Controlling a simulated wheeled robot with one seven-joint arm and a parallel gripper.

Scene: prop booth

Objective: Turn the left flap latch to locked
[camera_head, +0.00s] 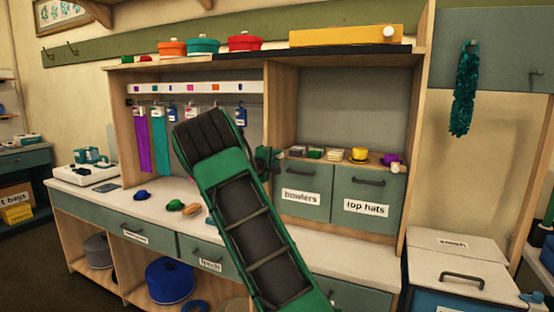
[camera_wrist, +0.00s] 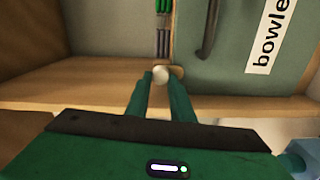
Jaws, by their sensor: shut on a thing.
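The left flap (camera_head: 300,193), grey-green and labelled "bowlers", is closed against the cabinet. In the wrist view the flap (camera_wrist: 230,75) appears turned, with its dark handle and label to the right. The left flap latch, a small wooden piece with a pale round knob (camera_wrist: 160,74), sits at the flap's edge. My gripper (camera_wrist: 160,82) has its two green fingers on either side of the knob, shut on it. In the head view my gripper (camera_head: 267,158) is at the flap's upper left corner; the latch there is hidden by my arm.
The "top hats" flap (camera_head: 365,199) beside it is closed, with its own pale latch knob (camera_head: 397,168) at its upper right. Small hats, including a yellow one (camera_head: 359,154), stand on the shelf above the flaps. Colored hats (camera_head: 176,205) lie on the counter at left.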

